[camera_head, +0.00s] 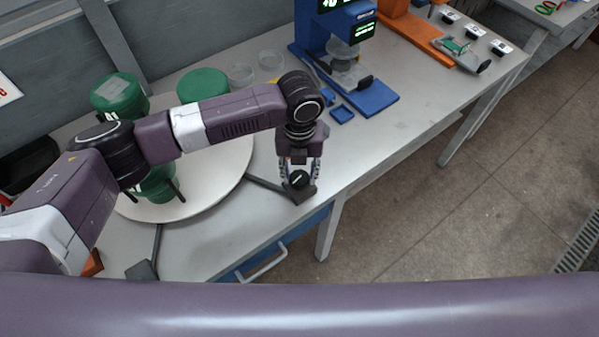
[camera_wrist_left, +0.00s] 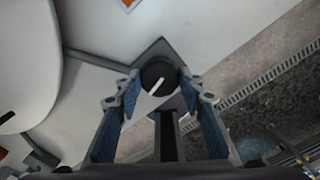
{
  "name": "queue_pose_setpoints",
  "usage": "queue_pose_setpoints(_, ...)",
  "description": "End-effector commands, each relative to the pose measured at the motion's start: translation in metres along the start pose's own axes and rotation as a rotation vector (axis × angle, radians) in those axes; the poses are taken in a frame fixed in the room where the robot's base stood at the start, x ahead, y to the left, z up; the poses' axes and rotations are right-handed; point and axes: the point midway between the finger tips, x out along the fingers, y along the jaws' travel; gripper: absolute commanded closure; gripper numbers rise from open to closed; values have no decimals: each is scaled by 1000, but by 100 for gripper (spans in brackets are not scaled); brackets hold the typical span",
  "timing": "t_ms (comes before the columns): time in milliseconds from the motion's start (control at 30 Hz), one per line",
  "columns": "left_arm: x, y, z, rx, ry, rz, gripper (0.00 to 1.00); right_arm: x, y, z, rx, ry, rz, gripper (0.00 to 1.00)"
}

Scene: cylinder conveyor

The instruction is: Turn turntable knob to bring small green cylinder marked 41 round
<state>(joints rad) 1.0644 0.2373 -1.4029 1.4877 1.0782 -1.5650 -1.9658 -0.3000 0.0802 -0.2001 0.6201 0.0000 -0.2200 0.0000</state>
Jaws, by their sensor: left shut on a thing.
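The knob (camera_head: 298,179) is black and round with a white line, on a dark angular base at the table's front edge. It also shows in the left wrist view (camera_wrist_left: 158,74). My left gripper (camera_head: 300,174) points down at it, one finger on each side, and is shut on the knob. The white round turntable (camera_head: 226,170) is to the left and carries a green cylinder at the back left (camera_head: 118,92), another at the back (camera_head: 203,84) and a partly hidden one in front (camera_head: 156,187). My arm crosses over them. My right gripper is not in view.
A blue device (camera_head: 333,42) with a lit display stands at the back middle, with small blue trays (camera_head: 341,114) beside it. An orange device (camera_head: 414,36) is farther right. The table (camera_head: 430,95) right of the blue base is clear.

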Motion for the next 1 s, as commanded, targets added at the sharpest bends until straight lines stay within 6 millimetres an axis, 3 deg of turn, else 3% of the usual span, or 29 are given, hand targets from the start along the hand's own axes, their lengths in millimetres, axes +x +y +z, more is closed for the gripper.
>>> queue_pose_setpoints(367, 2, 0, -2, 12, 6, 2, 88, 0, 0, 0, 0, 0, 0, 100)
queue_pose_setpoints(400, 2, 0, -2, 12, 6, 2, 62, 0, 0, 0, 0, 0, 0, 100)
queue_pose_setpoints(533, 2, 0, -2, 12, 4, 2, 47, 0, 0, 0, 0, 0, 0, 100)
queue_pose_setpoints(867, -2, 0, 0, 11, 1, 0, 46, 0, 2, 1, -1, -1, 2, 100)
queue_pose_setpoints(1000, -18, -1, 1, 11, -2, -2, 46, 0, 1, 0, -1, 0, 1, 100)
